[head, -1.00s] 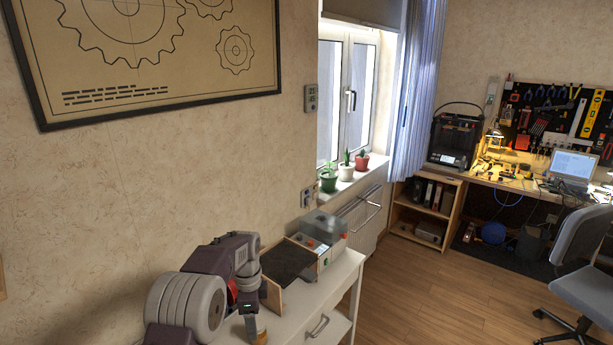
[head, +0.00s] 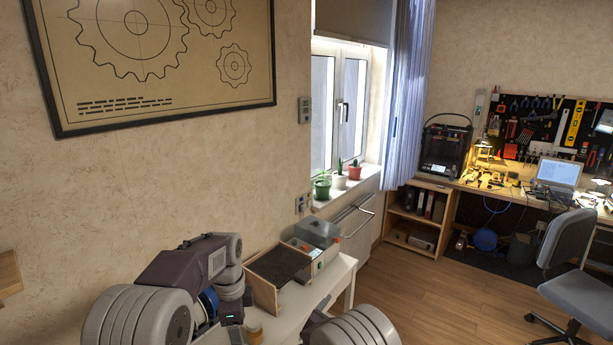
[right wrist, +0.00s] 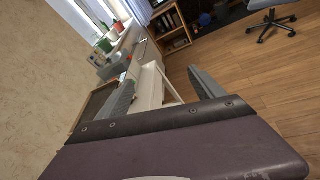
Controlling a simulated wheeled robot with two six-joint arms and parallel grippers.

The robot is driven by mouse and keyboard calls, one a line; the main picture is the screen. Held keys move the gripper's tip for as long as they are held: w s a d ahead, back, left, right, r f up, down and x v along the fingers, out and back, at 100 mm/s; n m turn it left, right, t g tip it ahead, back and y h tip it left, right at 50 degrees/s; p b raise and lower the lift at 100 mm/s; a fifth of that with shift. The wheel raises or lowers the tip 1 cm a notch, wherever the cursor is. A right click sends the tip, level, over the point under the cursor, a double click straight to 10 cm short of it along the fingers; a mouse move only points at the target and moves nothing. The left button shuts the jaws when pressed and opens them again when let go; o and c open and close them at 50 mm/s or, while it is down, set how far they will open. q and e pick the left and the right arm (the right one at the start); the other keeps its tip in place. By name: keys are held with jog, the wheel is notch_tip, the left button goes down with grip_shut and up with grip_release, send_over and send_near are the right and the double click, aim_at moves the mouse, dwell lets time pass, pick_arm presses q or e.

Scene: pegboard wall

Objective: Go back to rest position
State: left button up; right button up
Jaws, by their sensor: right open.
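My right gripper (right wrist: 160,80) shows in the right wrist view with its two grey fingers spread apart and nothing held between them. The white side table (right wrist: 150,86) and the wood floor lie beyond the fingers. In the head view my own purple and grey arm parts fill the lower left and bottom middle, and the right fingers are hard to make out there. My left gripper cannot be seen.
The white table (head: 317,291) stands against the wall, bearing a wooden-sided box with a dark panel (head: 281,264) and a grey device (head: 318,233). An office chair (head: 567,240) stands at right. The floor (head: 440,300) between is open.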

jog(key=s+d+r+m+g+h, duration=0.2)
jog(key=s+d+m+g, duration=0.4)
jog(key=d, duration=0.4)
jog(key=s+d+r+m+g+h, duration=0.1)
jog(key=s+d+m+g, duration=0.2)
jog(key=s+d+m, duration=0.55)
jog(key=s+f+m+g+y, duration=0.35)
jog(key=s+m, duration=0.25)
jog(key=s, duration=0.5)
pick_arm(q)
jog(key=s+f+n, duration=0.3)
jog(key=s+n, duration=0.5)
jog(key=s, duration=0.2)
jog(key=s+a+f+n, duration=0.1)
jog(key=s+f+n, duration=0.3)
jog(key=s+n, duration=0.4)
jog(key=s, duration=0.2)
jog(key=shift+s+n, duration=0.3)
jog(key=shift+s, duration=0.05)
pick_arm(e)
jog(key=s+a+f+m+y, duration=0.2)
jog(key=a+m+y, duration=0.4)
jog(key=a, duration=0.3)
jog(key=shift+s+a+f+m, duration=0.25)
jog(key=shift+s+a+m, duration=0.2)
jog(key=shift+s, duration=0.1)
